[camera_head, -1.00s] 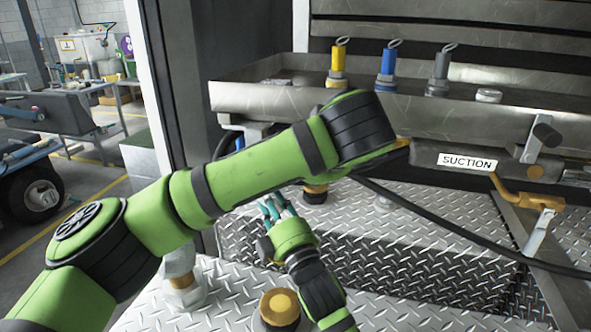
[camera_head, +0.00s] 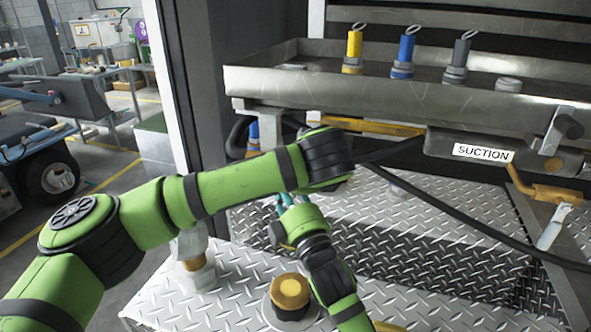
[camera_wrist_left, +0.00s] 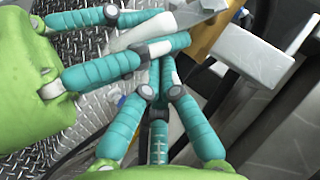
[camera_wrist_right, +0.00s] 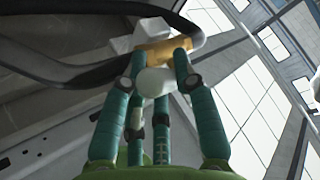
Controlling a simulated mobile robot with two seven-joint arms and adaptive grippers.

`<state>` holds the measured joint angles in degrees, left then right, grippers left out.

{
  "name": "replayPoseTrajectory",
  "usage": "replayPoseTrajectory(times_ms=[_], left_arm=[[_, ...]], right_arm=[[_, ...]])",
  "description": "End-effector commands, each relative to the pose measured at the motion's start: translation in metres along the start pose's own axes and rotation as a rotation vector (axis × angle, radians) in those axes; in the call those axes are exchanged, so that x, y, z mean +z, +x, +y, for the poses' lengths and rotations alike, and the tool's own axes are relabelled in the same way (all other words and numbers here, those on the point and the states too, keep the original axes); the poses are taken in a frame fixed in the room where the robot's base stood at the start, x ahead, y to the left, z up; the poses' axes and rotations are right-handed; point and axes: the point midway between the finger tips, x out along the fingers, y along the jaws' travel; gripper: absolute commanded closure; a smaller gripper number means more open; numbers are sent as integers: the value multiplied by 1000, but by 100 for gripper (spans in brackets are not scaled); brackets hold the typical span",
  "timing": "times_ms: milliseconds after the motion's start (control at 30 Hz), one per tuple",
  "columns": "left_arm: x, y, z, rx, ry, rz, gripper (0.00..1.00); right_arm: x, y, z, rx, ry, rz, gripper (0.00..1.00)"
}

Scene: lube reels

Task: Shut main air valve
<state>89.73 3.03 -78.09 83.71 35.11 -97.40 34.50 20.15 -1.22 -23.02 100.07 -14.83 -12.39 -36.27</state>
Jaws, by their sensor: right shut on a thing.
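A yellow valve body (camera_wrist_left: 208,30) with a white lever (camera_wrist_left: 140,32) shows in the left wrist view. My right gripper (camera_wrist_left: 142,58) reaches in there from the left with its teal fingers around the lever. The right wrist view also shows the yellow valve body (camera_wrist_right: 165,52) and the white lever end (camera_wrist_right: 155,82) between my right fingers. In the head view, the right gripper (camera_head: 284,206) comes from below, with its fingertips partly behind my left arm. My left gripper (camera_wrist_left: 161,72) has its tips close together beside the right fingers. It is hidden behind its own arm in the head view.
A yellow pipe (camera_head: 375,126) runs below the metal tray (camera_head: 300,88). A SUCTION-labelled unit (camera_head: 483,152) and a yellow fitting with a white lever (camera_head: 553,228) are at right. A black hose (camera_head: 455,235) crosses above the diamond plate (camera_head: 400,285). A yellow-capped post (camera_head: 290,290) stands in front.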

Motion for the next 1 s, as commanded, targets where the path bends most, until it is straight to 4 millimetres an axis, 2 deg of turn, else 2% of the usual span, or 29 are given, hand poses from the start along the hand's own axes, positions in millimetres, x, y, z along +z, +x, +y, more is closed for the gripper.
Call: replayPoseTrajectory(times_ms=[600, 633, 700, 1000], left_arm=[[13, 7, 2, -1, 1, -8, 100], [13, 7, 2, -1, 1, -9, 100], [13, 8, 2, 0, 1, -10, 100], [11, 6, 2, -1, 0, -3, 100]], right_arm=[[2, -1, -2, -4, -2, -4, 100], [2, -1, -2, -4, -2, -4, 67], [1, -1, -2, -3, -2, -3, 45], [0, 0, 0, -1, 0, -1, 45]])
